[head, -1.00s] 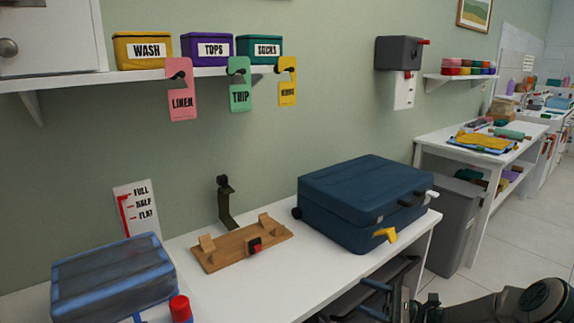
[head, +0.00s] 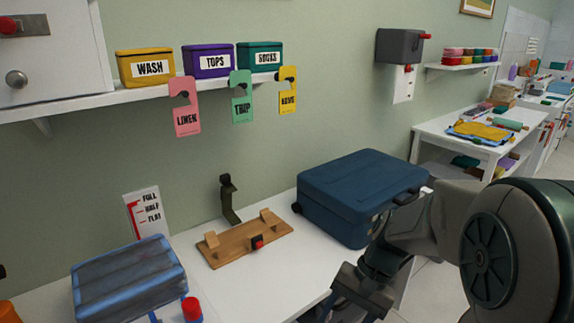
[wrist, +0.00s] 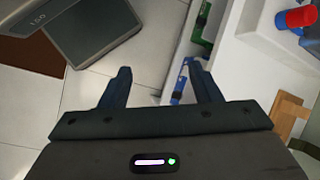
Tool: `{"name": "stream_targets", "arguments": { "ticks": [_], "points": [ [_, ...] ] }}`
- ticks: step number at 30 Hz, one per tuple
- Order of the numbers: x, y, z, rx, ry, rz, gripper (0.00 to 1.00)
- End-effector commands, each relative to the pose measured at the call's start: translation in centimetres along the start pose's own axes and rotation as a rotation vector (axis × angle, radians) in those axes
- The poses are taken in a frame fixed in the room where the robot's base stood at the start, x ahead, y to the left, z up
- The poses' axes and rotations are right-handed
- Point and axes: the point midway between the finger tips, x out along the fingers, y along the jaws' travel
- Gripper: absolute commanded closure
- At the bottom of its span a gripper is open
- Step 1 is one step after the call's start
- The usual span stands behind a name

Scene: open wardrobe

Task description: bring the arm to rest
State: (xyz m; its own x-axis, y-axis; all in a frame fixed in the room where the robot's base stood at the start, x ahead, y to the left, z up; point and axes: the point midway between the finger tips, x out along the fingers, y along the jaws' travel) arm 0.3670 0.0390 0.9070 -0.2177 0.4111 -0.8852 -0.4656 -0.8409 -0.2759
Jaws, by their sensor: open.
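My gripper (wrist: 160,82) is open in the wrist view, with two dark fingers spread apart and nothing between them. Below them in that view is the tiled floor, with the white table edge to the right. In the head view my arm fills the lower right, bent, in front of the blue suitcase (head: 345,190). The dark end of the arm hangs near the table's front edge; its fingertips cannot be made out there. The suitcase's front right side is partly hidden by the arm.
A wooden stand (head: 235,245) and a blue-grey case (head: 128,280) are on the white table (head: 245,290). A red-topped item (head: 191,308) stands at its front. A shelf above holds yellow (head: 145,67), purple (head: 208,60) and teal (head: 260,56) boxes. Tiled floor lies right.

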Motion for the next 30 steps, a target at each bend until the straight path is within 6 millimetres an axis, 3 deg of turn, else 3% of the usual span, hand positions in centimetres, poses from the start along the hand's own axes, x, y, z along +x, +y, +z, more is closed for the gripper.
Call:
{"name": "stream_targets", "arguments": {
  "ticks": [1, 6, 15, 21, 30],
  "points": [
    [-1.5, 0.0, 1.4, -0.042, 0.055, 0.039, 0.43],
    [-4.4, 1.0, 4.2, -0.176, 0.223, 0.153, 0.43],
    [-8.9, 2.6, 8.1, -0.396, 0.482, 0.282, 0.43],
    [-10.1, 3.3, 8.9, -0.463, 0.555, 0.311, 0.43],
    [-10.1, 3.4, 8.9, -0.47, 0.563, 0.314, 0.43]
  ]
}}
